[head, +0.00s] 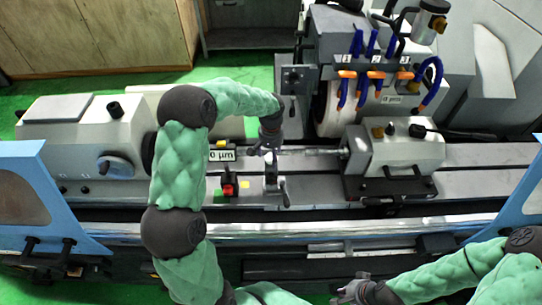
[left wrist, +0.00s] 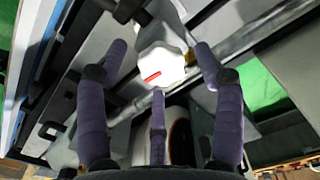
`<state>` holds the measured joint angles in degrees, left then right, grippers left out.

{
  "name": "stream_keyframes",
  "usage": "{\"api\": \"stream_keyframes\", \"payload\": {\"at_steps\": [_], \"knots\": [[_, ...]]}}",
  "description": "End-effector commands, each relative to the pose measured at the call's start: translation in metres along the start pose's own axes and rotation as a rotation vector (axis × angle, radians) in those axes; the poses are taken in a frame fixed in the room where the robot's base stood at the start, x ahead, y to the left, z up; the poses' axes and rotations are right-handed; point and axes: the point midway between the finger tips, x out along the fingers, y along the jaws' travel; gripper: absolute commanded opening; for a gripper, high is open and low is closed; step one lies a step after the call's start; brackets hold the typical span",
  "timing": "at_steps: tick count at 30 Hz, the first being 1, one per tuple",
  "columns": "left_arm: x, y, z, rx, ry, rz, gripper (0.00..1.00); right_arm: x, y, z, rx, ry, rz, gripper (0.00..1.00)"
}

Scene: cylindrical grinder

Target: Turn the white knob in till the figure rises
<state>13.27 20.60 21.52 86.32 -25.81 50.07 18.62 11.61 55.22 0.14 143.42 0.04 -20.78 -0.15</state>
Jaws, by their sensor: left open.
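The white knob (left wrist: 162,62) shows in the left wrist view as a many-sided white cap with a red mark on its face. In the head view I cannot make it out behind my left gripper (head: 264,149). My left gripper is open, with its purple fingers spread around the knob in the left wrist view and gaps beside it. I cannot tell how far the fingertips reach along it. The readout (head: 221,155) shows "0 µm"; its left side is close to my arm and may be partly covered. My right gripper (head: 350,291) is low in the head view, away from the knob.
A red switch (head: 229,189) is below the readout. A bracket with a lever (head: 272,184) stands just below my left gripper. The grinding wheel (head: 330,112) with blue hoses is at the upper right, and the tailstock (head: 398,150) is to the right.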

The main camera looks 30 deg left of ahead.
Motion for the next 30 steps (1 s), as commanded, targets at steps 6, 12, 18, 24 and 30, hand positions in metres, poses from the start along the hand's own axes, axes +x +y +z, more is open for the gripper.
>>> {"api": "stream_keyframes", "payload": {"at_steps": [6,12,18,24,30], "knots": [[-0.039,0.000,-0.001,0.001,0.006,0.000,0.68,0.000,0.000,0.000,0.000,0.000,0.000,0.00],[-0.078,0.000,0.000,0.001,0.002,0.000,0.68,0.000,0.000,0.000,0.000,0.000,0.000,0.00],[-0.103,0.000,0.001,0.001,-0.002,0.001,0.68,0.000,0.000,0.000,0.000,0.000,0.000,0.00],[-0.112,0.000,0.001,0.001,-0.005,0.000,0.68,0.000,0.000,0.000,0.000,0.000,0.000,0.00],[-0.112,0.000,0.001,0.001,-0.004,0.000,0.68,0.000,0.000,0.000,0.000,0.000,0.000,0.00]]}}
